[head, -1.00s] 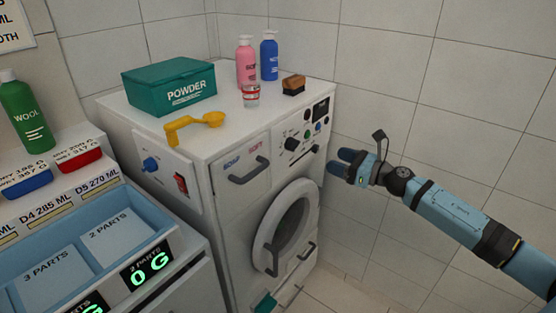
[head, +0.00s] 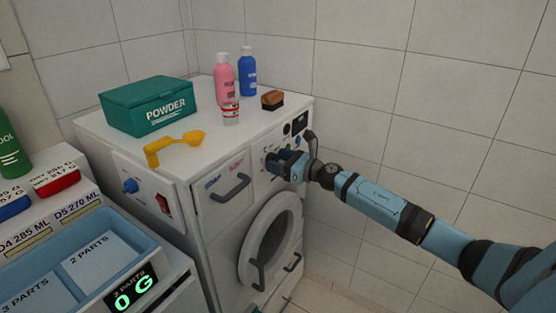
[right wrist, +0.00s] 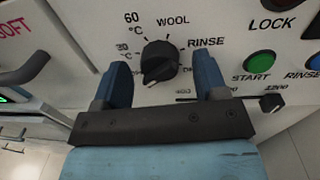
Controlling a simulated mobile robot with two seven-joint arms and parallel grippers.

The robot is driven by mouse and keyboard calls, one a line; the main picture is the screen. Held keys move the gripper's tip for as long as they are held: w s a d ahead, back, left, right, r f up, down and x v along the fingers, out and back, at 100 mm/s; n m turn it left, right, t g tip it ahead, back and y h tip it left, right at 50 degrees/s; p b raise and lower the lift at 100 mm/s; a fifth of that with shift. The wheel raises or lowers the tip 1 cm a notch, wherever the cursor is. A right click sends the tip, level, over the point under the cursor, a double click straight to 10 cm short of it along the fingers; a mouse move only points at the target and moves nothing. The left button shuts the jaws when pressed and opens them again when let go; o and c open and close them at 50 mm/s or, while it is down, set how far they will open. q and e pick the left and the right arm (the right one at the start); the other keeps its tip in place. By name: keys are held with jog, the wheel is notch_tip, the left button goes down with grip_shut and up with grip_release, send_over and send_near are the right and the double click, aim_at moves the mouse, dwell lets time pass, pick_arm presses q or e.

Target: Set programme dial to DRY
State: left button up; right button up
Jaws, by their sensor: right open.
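The black programme dial (right wrist: 159,62) sits on the washing machine's white front panel in the right wrist view, with marks such as 60 °C, WOOL and RINSE around it. A DRY mark cannot be made out. The dial's pointer direction is hard to tell. My right gripper (right wrist: 165,85) is open, with one blue finger on each side of the dial and a gap on both sides. In the head view my right gripper (head: 272,164) is at the washing machine's (head: 205,150) upper front panel and hides the dial. My left gripper is not in view.
A START button (right wrist: 260,63) and a smaller black knob (right wrist: 272,102) lie right of the dial. The detergent drawer handle (head: 231,188) is left of the gripper. The round door (head: 270,240) is below.

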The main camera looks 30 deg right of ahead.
jog(key=shift+w+a, duration=0.1)
jog(key=shift+w, duration=0.1)
jog(key=c, duration=0.9)
jog(key=shift+m, duration=0.3)
